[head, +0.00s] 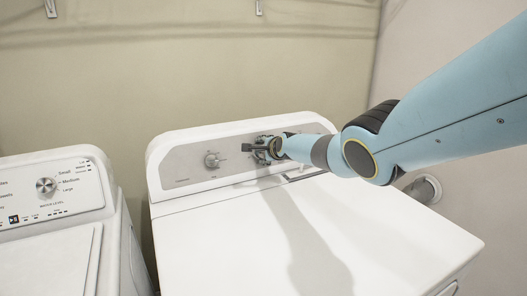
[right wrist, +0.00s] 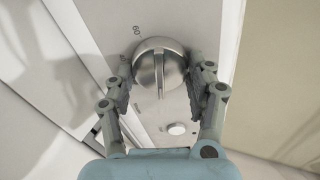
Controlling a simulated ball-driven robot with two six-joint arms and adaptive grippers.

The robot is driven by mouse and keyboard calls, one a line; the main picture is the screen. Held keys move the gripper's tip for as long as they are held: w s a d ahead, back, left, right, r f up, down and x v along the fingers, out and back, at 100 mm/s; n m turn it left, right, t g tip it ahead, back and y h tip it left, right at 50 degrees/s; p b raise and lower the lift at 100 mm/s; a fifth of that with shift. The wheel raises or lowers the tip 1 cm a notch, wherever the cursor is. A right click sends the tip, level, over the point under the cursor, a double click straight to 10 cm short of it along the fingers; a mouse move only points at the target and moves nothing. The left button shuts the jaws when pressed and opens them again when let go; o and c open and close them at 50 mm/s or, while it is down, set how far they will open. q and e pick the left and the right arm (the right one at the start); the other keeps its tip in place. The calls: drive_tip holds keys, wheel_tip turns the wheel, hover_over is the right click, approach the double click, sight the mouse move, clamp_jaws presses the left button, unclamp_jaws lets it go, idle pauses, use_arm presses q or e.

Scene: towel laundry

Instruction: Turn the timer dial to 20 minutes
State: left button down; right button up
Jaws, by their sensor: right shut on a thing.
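The timer dial (right wrist: 158,68) is a round silver knob with a raised grip ridge, on the control panel of the white dryer (head: 290,225). In the right wrist view the ridge runs roughly up and down the picture. A "60" is printed just above left of the dial; another mark beside it is partly covered by a finger. My right gripper (right wrist: 160,88) has one finger on each side of the dial and is shut on it. In the head view my right gripper (head: 258,148) reaches the panel and largely hides the dial. My left gripper is not in view.
A second silver knob (head: 211,160) is on the panel left of my right gripper. A small round button (right wrist: 177,129) is below the dial in the wrist view. A white washer (head: 55,220) stands at left. The dryer's top is clear.

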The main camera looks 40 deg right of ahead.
drive_tip(key=shift+d, duration=0.1)
drive_tip(key=o, duration=1.2)
drive_tip(key=shift+c, duration=0.2)
drive_tip(key=s+a, duration=0.4)
drive_tip(key=s, duration=0.8)
drive_tip(key=shift+s+a+r, duration=0.15)
drive_tip(key=shift+a+r, duration=0.1)
drive_tip(key=shift+a, duration=0.1)
